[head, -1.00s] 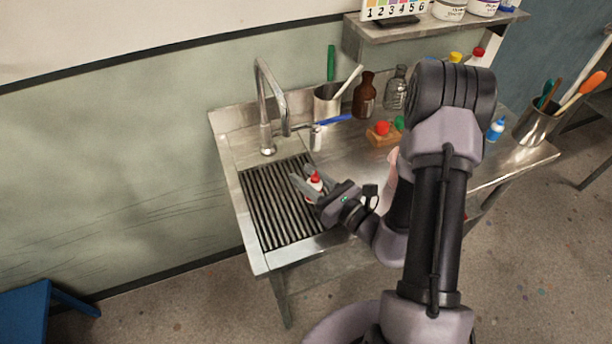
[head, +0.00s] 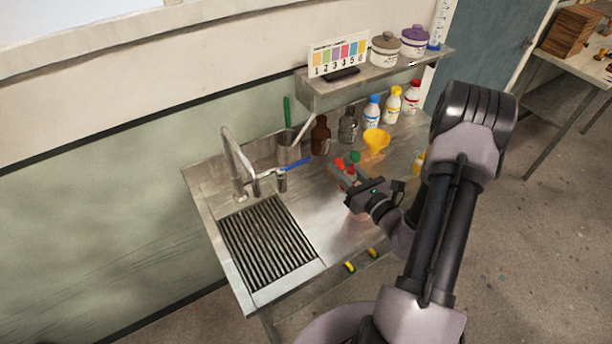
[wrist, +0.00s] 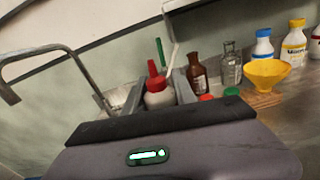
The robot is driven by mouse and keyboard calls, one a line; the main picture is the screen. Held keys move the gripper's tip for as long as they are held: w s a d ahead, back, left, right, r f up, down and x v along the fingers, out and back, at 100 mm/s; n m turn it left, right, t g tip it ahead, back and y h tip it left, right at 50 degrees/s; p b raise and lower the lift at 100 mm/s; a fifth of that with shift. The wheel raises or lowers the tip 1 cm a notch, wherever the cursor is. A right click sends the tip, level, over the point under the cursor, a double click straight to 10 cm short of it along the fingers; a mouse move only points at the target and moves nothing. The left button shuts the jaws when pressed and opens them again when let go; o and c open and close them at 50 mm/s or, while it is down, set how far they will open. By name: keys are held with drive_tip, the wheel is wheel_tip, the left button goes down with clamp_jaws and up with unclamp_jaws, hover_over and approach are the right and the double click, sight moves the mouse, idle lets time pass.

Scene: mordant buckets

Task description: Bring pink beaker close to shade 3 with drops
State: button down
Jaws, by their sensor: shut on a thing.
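My gripper (head: 343,176) is shut on a white dropper bottle with a red cap. The bottle (wrist: 159,97) stands upright between the fingers in the wrist view. In the head view the gripper is above the middle of the steel counter, close to the red and green caps of the wooden rack. A pinkish vessel, probably the pink beaker (head: 358,215), shows just below the gripper and is mostly hidden by my arm. Its liquid cannot be seen. The numbered shade card (head: 338,56) stands on the wall shelf.
A tap (head: 236,165) rises beside the ridged drain (head: 266,243) at left. A brown bottle (head: 320,136), clear bottle (head: 348,126), yellow funnel (head: 376,140) and several capped bottles line the back. The counter's front middle looks clear.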

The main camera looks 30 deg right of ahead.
drive_tip(key=d+f+n+h+b, duration=0.1)
drive_tip(key=d+n+b, duration=0.3)
drive_tip(key=n+b, duration=0.6)
drive_tip(key=s+d+f+n+h+b, duration=0.1)
drive_tip(key=d+n+b, duration=0.4)
drive_tip(key=n+b, duration=0.5)
drive_tip(key=n, duration=0.4)
drive_tip(key=shift+s+f+n+b, duration=0.3)
